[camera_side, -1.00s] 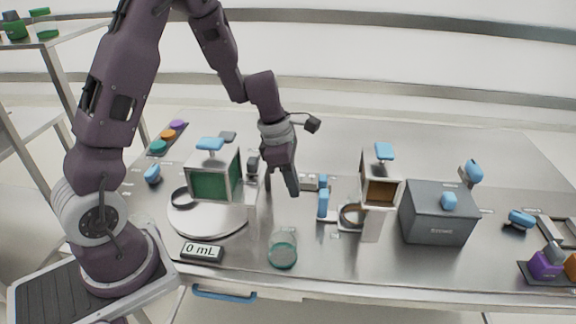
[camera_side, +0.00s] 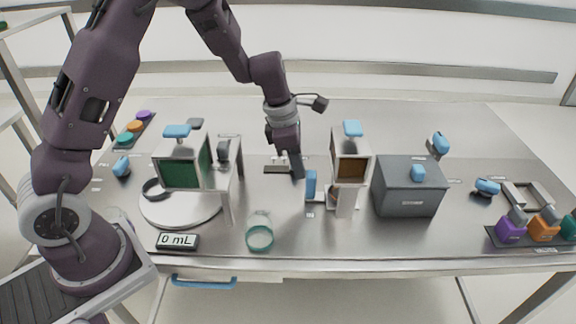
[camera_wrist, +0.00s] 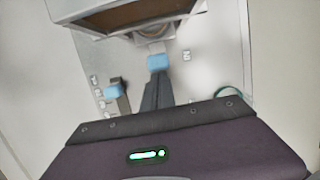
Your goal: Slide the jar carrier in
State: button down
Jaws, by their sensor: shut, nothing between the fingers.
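A dark carrier (camera_side: 518,245) stands at the right front of the table, cut off by the picture's right edge. It holds a purple jar (camera_side: 511,231), an orange jar (camera_side: 543,229) and a teal jar (camera_side: 570,227). My gripper (camera_side: 298,174) is shut and empty, pointing down over the middle of the table, far left of the carrier. Its tip is close to an upright blue handle (camera_side: 311,186); I cannot tell whether they touch. In the wrist view my dark fingers (camera_wrist: 157,95) end just below a blue piece (camera_wrist: 158,62). The carrier does not show there.
A stand with a brown-windowed hopper (camera_side: 351,168) and a grey box (camera_side: 408,190) stand between my gripper and the carrier. A green-windowed hopper (camera_side: 183,174) stands left, above a white disc (camera_side: 180,215).

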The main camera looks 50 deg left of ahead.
jog(key=shift+w+d+r, duration=0.1)
jog(key=shift+w+d, duration=0.15)
jog(key=shift+d, duration=0.05)
jog(key=s+a, duration=0.3)
jog(key=shift+a, duration=0.1)
jog(key=s+d+r+m+t, duration=0.1)
jog(key=s+r+m, duration=0.3)
jog(key=r, duration=0.4)
jog(key=s+r+m, duration=0.3)
jog(key=s+r, duration=0.1)
jog(key=r, duration=0.4)
jog(key=s+r+m+t+y, duration=0.1)
jog(key=s+m, duration=0.7)
jog(key=m, duration=0.2)
jog(key=s+d+r+m+t+y, duration=0.1)
jog(key=s+r+m, duration=0.1)
jog(key=s+m, duration=0.7)
jog(key=shift+s+d+m+t, duration=0.3)
jog(key=shift+m, duration=0.2)
